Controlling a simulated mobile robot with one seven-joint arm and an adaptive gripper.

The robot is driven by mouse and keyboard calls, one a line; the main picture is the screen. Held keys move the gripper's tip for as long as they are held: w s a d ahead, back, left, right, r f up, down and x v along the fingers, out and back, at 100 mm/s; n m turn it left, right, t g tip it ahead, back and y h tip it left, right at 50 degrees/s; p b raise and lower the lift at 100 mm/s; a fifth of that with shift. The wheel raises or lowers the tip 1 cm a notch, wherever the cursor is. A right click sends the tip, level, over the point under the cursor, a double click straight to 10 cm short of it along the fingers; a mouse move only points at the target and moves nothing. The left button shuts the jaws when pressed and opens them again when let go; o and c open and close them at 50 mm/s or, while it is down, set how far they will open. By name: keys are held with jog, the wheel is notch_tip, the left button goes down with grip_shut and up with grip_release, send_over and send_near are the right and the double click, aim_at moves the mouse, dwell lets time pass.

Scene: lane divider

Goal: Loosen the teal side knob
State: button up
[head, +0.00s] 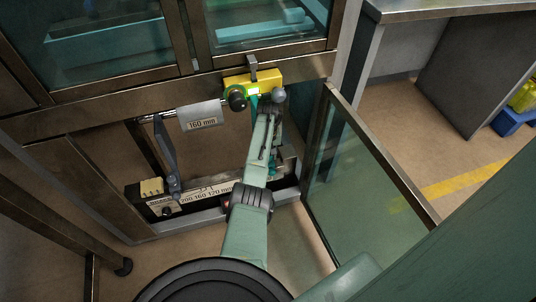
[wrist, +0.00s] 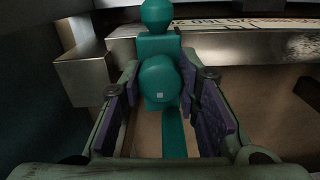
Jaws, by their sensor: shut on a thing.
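The teal side knob (wrist: 160,84) is a round teal piece with a small pale square on its face, in the middle of the wrist view. My gripper (wrist: 163,98) has one dark-padded finger on each side of it and is shut on it. Behind the knob stands a teal block (wrist: 158,46) with a smaller teal ball (wrist: 157,12) on top. A teal strip (wrist: 174,132) runs below the knob. In the head view, a bit of teal (head: 273,168) shows at the right end of the lower scale rail; my arm hides much of that area.
The scale rail (head: 205,192) is marked 200, 160, 120 mm. Above it are a grey 160 mm tag (head: 202,115) and a yellow box (head: 262,76) with a green light. A glass door (head: 360,190) stands open on the right. A metal block (wrist: 85,75) is left of the knob.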

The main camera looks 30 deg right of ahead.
jog(key=shift+n, duration=0.5)
dwell(0.3)
jog(key=o, duration=1.2)
notch_tip(320, 180, up, 12)
jog(key=shift+f, duration=0.1)
